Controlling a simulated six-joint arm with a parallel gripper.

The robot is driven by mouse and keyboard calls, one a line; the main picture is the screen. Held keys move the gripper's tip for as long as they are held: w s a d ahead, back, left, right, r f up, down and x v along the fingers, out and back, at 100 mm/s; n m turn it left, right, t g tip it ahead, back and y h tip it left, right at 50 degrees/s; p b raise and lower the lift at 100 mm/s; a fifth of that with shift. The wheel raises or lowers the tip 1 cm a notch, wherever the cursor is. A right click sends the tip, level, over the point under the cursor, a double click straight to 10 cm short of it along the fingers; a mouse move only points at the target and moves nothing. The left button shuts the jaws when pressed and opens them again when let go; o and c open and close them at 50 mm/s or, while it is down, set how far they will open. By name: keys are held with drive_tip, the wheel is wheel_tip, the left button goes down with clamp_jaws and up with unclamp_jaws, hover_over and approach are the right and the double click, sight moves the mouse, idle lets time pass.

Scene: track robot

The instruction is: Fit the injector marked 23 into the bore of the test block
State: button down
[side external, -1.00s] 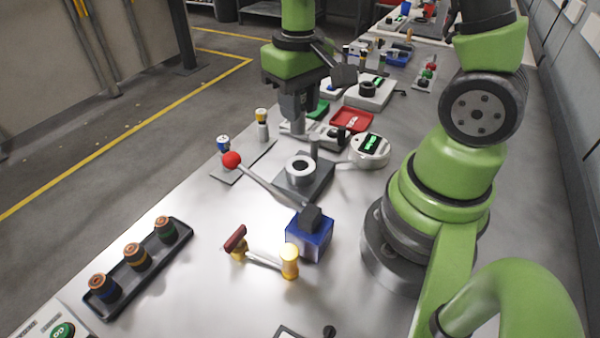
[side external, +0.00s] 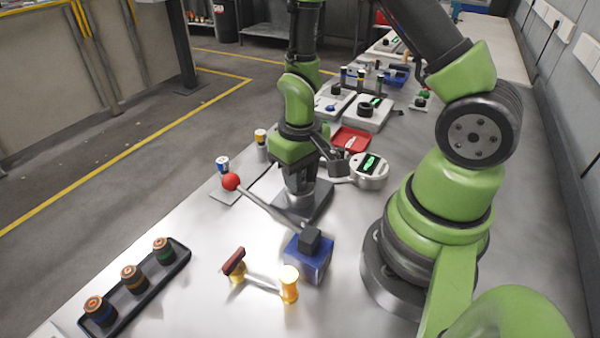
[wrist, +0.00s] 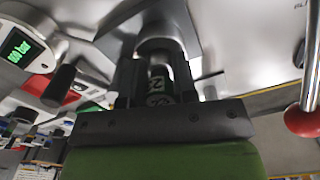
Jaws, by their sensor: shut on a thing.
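My gripper (side external: 298,192) is low over the test block (side external: 318,205), and its fingers hide the block's ring and bore in the side view. In the wrist view my gripper (wrist: 157,85) is shut on the injector (wrist: 158,87), a dark cylinder with pale characters that I can read only partly. The block's grey ring (wrist: 160,45) shows just beyond the injector. The injector's lower end is hidden, so I cannot tell whether it is inside the bore.
A lever with a red ball (side external: 231,182) and a blue box (side external: 309,258) stand close in front of the block. A round gauge (side external: 369,171) is at its right. A black tray (side external: 150,289) holds three parts.

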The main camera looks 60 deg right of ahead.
drive_tip(key=shift+f, duration=0.1)
drive_tip(key=c, duration=0.9)
unclamp_jaws()
wheel_tip(320, 180, up, 12)
drive_tip(key=shift+r, duration=0.1)
drive_tip(key=s+a+r+t+y, duration=0.1)
drive_tip(key=s+a+r+t, duration=0.2)
drive_tip(key=r, duration=0.3)
drive_tip(key=s+a+r+t+y, duration=0.1)
drive_tip(key=s+a+r+t, duration=0.1)
drive_tip(key=s+r+t, duration=0.2)
drive_tip(key=shift+s+a+r, duration=0.4)
drive_tip(key=shift+s+r, duration=0.4)
drive_tip(key=shift+r, duration=0.65)
